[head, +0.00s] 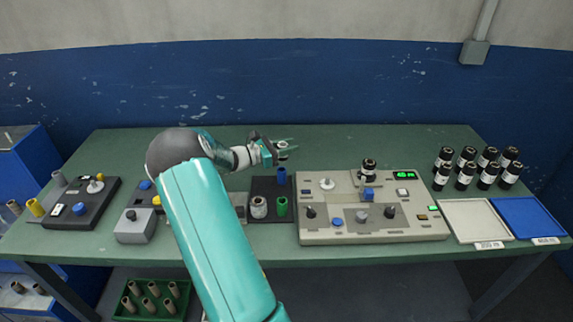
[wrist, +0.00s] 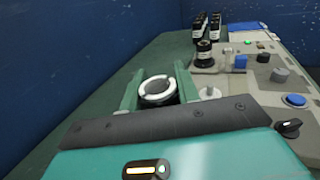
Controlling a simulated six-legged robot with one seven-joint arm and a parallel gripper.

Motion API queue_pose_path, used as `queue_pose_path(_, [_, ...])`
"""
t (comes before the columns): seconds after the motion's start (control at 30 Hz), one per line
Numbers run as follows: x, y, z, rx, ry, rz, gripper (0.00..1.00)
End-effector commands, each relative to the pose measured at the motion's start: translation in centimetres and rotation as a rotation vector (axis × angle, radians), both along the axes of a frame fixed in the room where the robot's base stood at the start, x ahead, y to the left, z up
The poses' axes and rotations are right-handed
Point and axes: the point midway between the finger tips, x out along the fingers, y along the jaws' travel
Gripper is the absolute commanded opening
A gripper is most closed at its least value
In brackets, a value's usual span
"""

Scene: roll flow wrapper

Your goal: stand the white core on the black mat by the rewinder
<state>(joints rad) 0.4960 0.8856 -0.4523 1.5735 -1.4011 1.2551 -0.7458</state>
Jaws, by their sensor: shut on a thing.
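The white core (wrist: 158,92) is between the two green fingers of my gripper (wrist: 159,88) in the wrist view, its ring-shaped end and dark hole facing up. In the head view the white core (head: 283,144) shows small at the tip of my gripper (head: 284,147), above the back part of the green table. The gripper is shut on the core. The black mat (head: 264,185) lies nearer the front, left of the beige machine. Its lower edge and front are open to view.
On the mat are a blue core (head: 282,175), a green core (head: 282,207) and a pale roll (head: 258,207). The beige machine (head: 370,232) with knobs stands right of the mat. Several dark bottles (head: 488,170) stand at the right. A black unit (head: 82,203) is at the left.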

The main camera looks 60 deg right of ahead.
Motion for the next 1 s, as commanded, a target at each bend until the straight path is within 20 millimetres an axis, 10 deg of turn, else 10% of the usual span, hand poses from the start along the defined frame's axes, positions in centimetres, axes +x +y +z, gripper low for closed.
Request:
queue_pose_path(0.6, [4.0,-9.7,-7.0,0.001,0.002,-0.001,0.1])
queue_pose_path(1.0, [5.0,-12.0,-9.9,0.001,0.0,-0.001,0.1])
